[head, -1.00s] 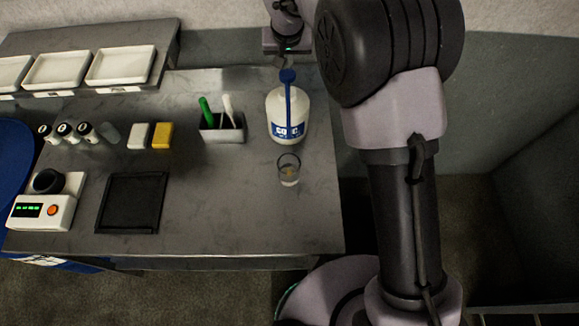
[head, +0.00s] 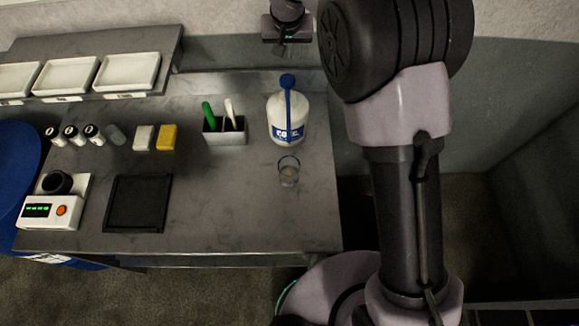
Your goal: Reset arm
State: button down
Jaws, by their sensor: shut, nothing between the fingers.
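My gripper (head: 285,42) shows at the top of the head view, above the far edge of the grey bench (head: 225,215). Its fingers are shut and hold nothing; they are small and partly dark against the wall. A white bottle with a blue cap and blue label (head: 286,118) stands upright below it, apart from it. A clear glass (head: 288,174) with a little brownish content stands in front of the bottle.
A holder with green and white handles (head: 225,132), a yellow sponge (head: 168,138), a white block (head: 144,138), several small vials (head: 73,136), a black mat (head: 138,203) and a device with display (head: 50,208) occupy the bench. White trays (head: 128,73) sit on the back shelf.

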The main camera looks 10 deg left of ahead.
dwell(0.3)
jog(key=s+d+m+b, duration=0.4)
jog(key=s+d+b, duration=1.25)
jog(key=d, duration=0.35)
jog(key=s+d+f+m+b, duration=0.1)
jog(key=s+f+b, duration=0.1)
jog(key=s, duration=0.4)
jog(key=s+d+f+m+t+b, duration=0.1)
jog(key=s+d+f+b, duration=0.1)
jog(key=s+f, duration=0.3)
jog(key=s+d+f+m+b, duration=0.1)
jog(key=s+d+f+b, duration=0.1)
jog(key=s, duration=0.4)
jog(key=shift+s+f+y+b, duration=0.35)
jog(key=shift+f+y+b, duration=0.05)
jog(key=shift+f, duration=0.25)
